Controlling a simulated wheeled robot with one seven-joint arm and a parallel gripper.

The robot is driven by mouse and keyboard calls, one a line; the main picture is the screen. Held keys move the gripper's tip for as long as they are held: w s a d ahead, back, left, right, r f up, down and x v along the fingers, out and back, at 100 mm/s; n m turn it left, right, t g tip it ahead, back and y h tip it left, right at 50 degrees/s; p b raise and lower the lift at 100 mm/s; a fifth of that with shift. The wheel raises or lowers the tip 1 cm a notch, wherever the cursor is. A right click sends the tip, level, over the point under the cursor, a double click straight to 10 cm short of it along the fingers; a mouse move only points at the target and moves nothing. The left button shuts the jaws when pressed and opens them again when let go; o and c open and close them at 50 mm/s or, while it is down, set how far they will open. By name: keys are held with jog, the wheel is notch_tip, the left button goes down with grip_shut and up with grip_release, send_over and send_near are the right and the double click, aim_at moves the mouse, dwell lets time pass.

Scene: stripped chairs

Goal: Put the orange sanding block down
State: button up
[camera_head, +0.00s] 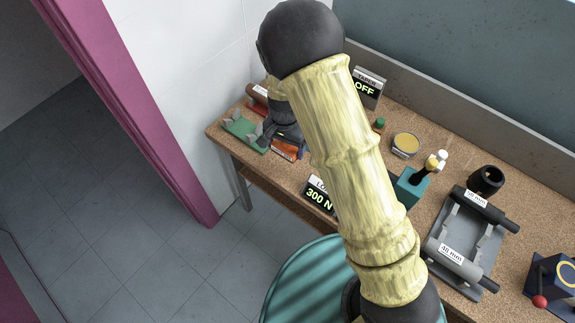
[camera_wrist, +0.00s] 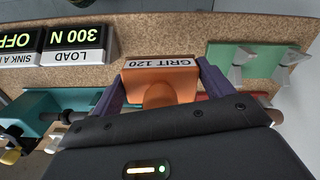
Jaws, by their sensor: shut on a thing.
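The orange sanding block (camera_wrist: 160,82) with a "GRIT 120" label sits between the two fingers of my gripper (camera_wrist: 158,88) in the wrist view. My gripper is shut on it. In the head view the block (camera_head: 285,150) shows as an orange piece under my gripper (camera_head: 274,137), low over the left end of the cork-topped bench (camera_head: 229,150). I cannot tell whether the block touches the bench top.
A green fixture (camera_head: 242,131) stands left of my gripper at the bench end. A "LOAD 300 N" display (camera_head: 319,196) is at the front edge. Right are a tin (camera_head: 405,144), a teal holder (camera_head: 409,188) and a grey roller frame (camera_head: 462,243). A teal round surface (camera_head: 305,283) lies below.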

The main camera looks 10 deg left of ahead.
jog(key=p, duration=0.1)
send_over(286, 171)
jog(key=shift+f, duration=2.9)
jog(key=shift+f+p, duration=0.4)
jog(key=shift+f, duration=1.65)
jog(key=shift+f, duration=0.15)
jog(key=o, duration=1)
